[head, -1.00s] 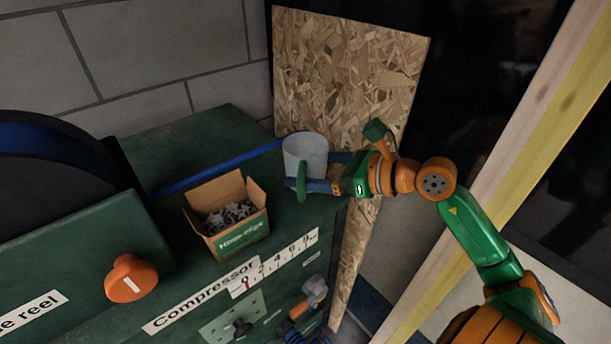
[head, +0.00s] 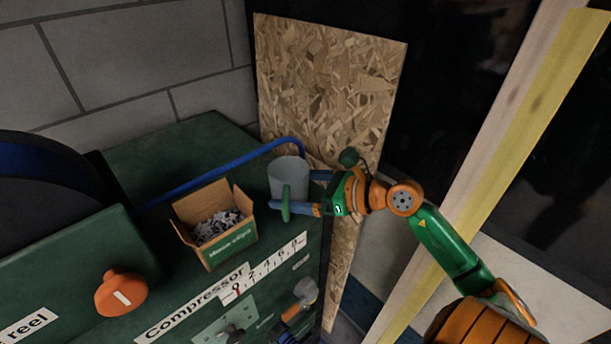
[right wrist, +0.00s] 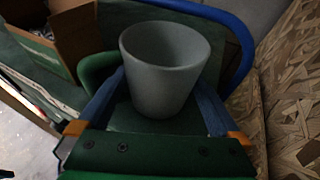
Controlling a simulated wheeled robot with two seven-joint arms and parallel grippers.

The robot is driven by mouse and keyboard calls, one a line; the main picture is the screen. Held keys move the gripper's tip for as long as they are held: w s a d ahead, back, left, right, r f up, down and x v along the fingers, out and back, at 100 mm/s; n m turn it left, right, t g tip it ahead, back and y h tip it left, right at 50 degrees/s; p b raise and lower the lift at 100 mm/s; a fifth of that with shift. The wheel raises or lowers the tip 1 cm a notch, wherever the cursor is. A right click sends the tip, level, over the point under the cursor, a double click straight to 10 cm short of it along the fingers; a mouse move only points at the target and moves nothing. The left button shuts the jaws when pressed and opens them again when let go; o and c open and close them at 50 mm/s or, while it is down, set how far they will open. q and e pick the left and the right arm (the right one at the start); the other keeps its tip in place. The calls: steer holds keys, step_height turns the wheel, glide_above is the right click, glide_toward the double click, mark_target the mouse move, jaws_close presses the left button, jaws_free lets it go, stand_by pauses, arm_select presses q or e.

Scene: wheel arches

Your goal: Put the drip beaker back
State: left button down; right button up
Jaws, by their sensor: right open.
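The drip beaker is a grey, open-topped cup (head: 289,182) with a green handle. It is upright at the right end of the green compressor top, and I cannot tell whether its base rests there. My right gripper (head: 287,195) reaches in from the right, open, with one blue finger on each side of the beaker. In the right wrist view the beaker (right wrist: 163,75) is between the two open fingers (right wrist: 162,88), its handle by the left finger. The far fingertip is hidden behind the beaker in the head view. My left gripper is not in view.
A cardboard box (head: 228,248) of small metal parts stands left of the beaker. A blue hose (head: 205,182) arches behind the beaker. A chipboard panel (head: 325,85) stands behind and right. An orange knob (head: 121,295) is on the green housing's front.

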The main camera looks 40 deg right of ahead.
steer(key=b+v, duration=0.4)
steer(key=v, duration=0.8)
steer(key=w+d+f+m+t+h, duration=0.1)
steer(key=w+d+f+m+t, duration=0.2)
steer(key=m, duration=0.5)
steer(key=w+d+f+m+t+h, duration=0.1)
steer(key=w+d+f+m+t, duration=0.15)
steer(key=f+m, duration=0.35)
step_height(320, 180, down, 21)
steer(key=s+d+m+g+h, duration=0.3)
steer(key=m+h, duration=0.4)
steer(key=m, duration=0.9)
steer(key=s+a+f+m+g, duration=0.3)
steer(key=s+a+f+g, duration=0.15)
steer(key=f, duration=0.45)
steer(key=s+a+f+m+g, duration=0.3)
steer(key=s+a+f, duration=0.2)
steer(key=f, duration=0.4)
steer(key=s+a+f+m+g+y, duration=0.1)
steer(key=s+a+f+g, duration=0.2)
steer(key=s, duration=0.5)
steer(key=s+a+f+m+g+y, duration=0.1)
steer(key=s+a+f+m+g, duration=0.1)
steer(key=s+a+f, duration=0.3)
steer(key=s+a+g, duration=0.1)
steer(key=s+a, duration=0.2)
steer(key=shift+s+a+g, duration=0.25)
steer(key=shift+s+g, duration=0.15)
